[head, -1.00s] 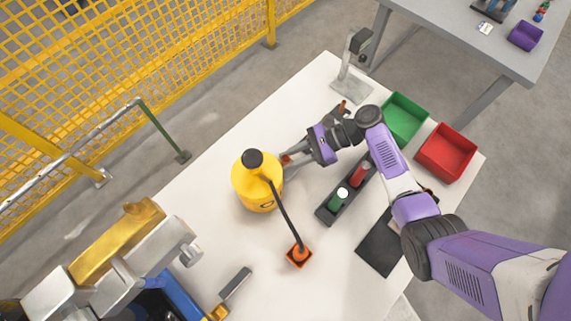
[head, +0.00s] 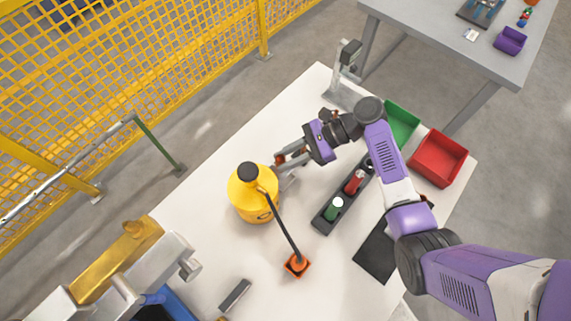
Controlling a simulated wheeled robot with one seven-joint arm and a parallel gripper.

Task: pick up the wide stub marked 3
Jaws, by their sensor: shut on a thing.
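My gripper (head: 288,158) is shut on a small reddish-brown stub (head: 279,160), just right of the top of the yellow tank (head: 252,205). The stub is small in the picture and partly covered by the fingers. I cannot read any mark on it. It appears held above the table, with a pale grey piece (head: 288,180) visible below the fingers. I cannot tell whether the stub touches the tank.
A dark rack (head: 322,225) with a green and a red cylinder stands right of the tank. A black hose runs from the tank to an orange block (head: 297,265). Green (head: 402,122) and red (head: 440,158) bins stand right. The table's front middle is mostly clear.

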